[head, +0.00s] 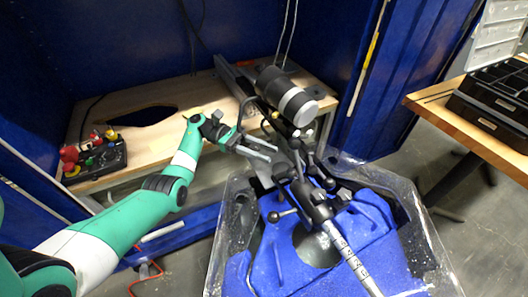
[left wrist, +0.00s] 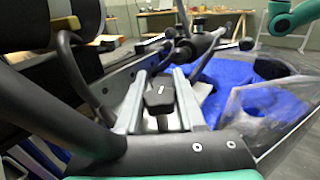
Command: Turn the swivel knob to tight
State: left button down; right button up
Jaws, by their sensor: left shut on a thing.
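The thruster's dark motor head with a pale band (head: 287,97) tilts over the tank; its shaft and clamp (head: 310,205) run down to the front right. My left gripper (head: 262,150) reaches in from the left beside the clamp, below the motor. In the left wrist view its two grey fingers (left wrist: 161,98) are shut on a dark knob (left wrist: 160,93), which looks like the swivel knob. The knob's tight or loose state cannot be read. In the head view the knob is hard to make out among dark parts. My right gripper is not in view.
A clear-walled tank (head: 226,225) with blue inside (head: 375,235) stands under the thruster. A wooden bench (head: 180,108) behind holds a control box (head: 97,160) with coloured buttons. Another wooden table (head: 450,115) with black cases is at the right. Several dark handles crowd the clamp.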

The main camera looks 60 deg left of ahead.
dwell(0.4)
pick_arm(q)
jog(key=c, duration=0.5)
grip_release()
jog(key=r+p, duration=0.2)
jog(key=r, duration=0.1)
jog(key=r+p, duration=0.1)
jog(key=shift+s+d+r, duration=0.2)
jog(key=shift+d+r, duration=0.05)
jog(key=shift+r, duration=0.05)
jog(key=s+d+r+p, duration=0.2)
jog(key=s+d+p, duration=0.1)
jog(key=s+d+r+p, duration=0.5)
jog(key=s+d+r, duration=0.1)
jog(key=shift+s+d+r+p, duration=0.15)
jog(key=shift+d+r+p, duration=0.05)
jog(key=shift+d+p, duration=0.2)
